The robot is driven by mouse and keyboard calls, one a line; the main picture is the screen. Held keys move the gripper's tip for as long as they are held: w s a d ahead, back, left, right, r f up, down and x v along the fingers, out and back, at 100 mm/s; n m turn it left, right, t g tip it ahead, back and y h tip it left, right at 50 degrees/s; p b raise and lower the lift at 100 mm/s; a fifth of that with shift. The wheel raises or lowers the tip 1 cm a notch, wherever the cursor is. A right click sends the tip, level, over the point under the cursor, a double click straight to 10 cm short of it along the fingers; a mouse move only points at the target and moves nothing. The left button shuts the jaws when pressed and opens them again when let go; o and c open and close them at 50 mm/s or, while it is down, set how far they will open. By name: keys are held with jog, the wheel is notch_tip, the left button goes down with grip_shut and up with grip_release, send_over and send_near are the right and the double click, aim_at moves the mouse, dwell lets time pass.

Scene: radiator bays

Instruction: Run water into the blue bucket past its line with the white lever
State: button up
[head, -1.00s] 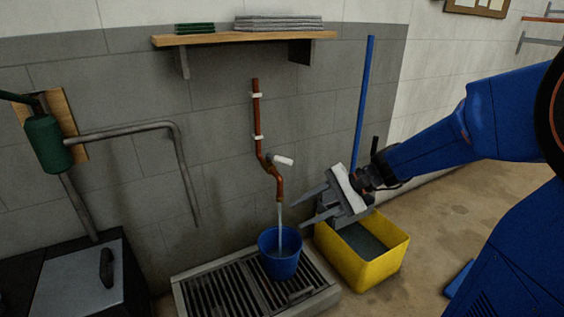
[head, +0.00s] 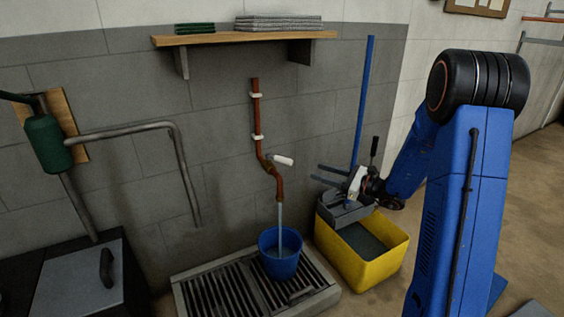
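The blue bucket (head: 280,262) stands upright on the floor grate below the copper tap pipe (head: 257,120). A stream of water (head: 280,216) runs from the spout into it. I cannot make out the line or the exact water level inside. The white lever (head: 283,160) on the pipe points to the right. My gripper (head: 315,173) is to the right of the lever and apart from it, above the yellow tub. Its two fingers point left, spread apart with nothing between them.
A yellow tub (head: 385,262) with dark water stands right of the grate (head: 215,296). A blue pole (head: 363,95) leans at the wall behind my gripper. A wooden shelf (head: 245,38) hangs above the pipe. A grey bent pipe (head: 125,131) juts out at left.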

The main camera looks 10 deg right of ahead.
aim_at(282, 160)
jog(key=x, duration=1.7)
jog(key=shift+w+a, duration=0.1)
jog(key=shift+w, duration=0.05)
jog(key=shift+c, duration=0.4)
grip_shut()
